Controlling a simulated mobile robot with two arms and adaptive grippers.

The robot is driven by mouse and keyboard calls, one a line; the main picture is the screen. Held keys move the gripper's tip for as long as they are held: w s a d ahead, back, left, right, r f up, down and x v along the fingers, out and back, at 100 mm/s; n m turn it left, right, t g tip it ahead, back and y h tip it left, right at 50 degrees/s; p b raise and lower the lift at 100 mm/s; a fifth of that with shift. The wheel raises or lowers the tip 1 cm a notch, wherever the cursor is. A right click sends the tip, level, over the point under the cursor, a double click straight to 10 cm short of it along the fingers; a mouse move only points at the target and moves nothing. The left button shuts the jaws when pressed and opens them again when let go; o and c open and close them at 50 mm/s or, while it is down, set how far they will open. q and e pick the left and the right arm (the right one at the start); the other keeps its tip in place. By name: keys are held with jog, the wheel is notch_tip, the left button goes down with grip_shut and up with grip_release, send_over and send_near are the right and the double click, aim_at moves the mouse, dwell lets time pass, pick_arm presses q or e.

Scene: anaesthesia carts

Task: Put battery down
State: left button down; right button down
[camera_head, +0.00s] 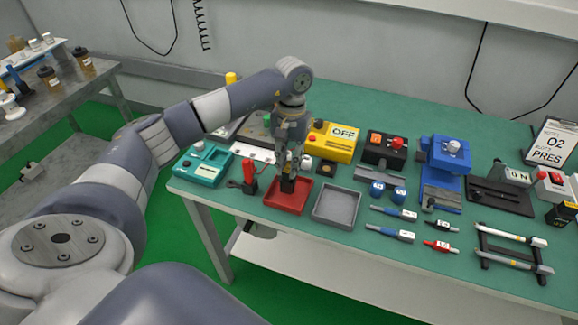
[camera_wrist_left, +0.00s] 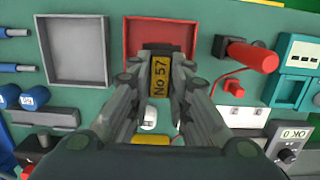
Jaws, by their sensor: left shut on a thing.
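My left gripper (camera_head: 289,172) points down over the red tray (camera_head: 275,203) on the green table. It is shut on the battery (camera_head: 287,185), a small dark block. In the left wrist view the battery (camera_wrist_left: 160,78) shows a yellow label reading "No 57" between the fingertips (camera_wrist_left: 161,92). The red tray (camera_wrist_left: 136,35) lies beneath and around it in that view. I cannot tell whether the battery touches the tray floor. My right gripper is in neither view.
An empty grey tray (camera_head: 337,205) stands right of the red tray. A red-handled tool (camera_head: 249,172) and a teal device (camera_head: 202,164) stand to the left. A yellow box marked OFF (camera_head: 334,142) stands behind. Blue cylinders (camera_head: 378,188) and pens (camera_head: 390,233) lie to the right.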

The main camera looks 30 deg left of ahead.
pick_arm(q)
notch_tip(320, 180, down, 2)
jog(key=shift+f+p, duration=0.1)
jog(key=shift+p, duration=0.45)
jog(key=shift+w+f, duration=0.1)
jog(key=shift+f, duration=0.1)
jog(key=shift+f+b, duration=0.1)
jog(key=shift+b, duration=0.2)
jog(key=c, duration=1.5)
grip_release()
